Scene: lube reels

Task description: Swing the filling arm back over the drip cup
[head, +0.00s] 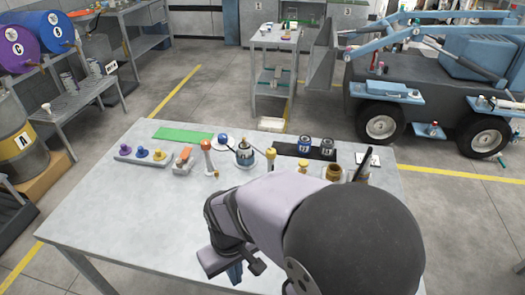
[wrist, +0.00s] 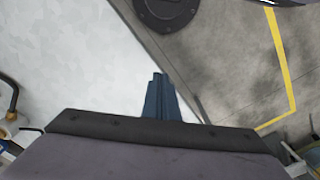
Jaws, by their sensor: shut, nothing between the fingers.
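My gripper (wrist: 159,78) shows in the wrist view as two blue fingers pressed together with nothing between them. A dark jar with a thin wire-like part (head: 244,153) stands on a light base mid-table. I cannot tell which of these is the filling arm or the drip cup.
The grey table (head: 110,215) is clear at its left front. A block with purple and yellow knobs (head: 142,154), a green mat (head: 183,134) and two dark jars on a black mat (head: 303,152) stand at the back. My arm hides the right front.

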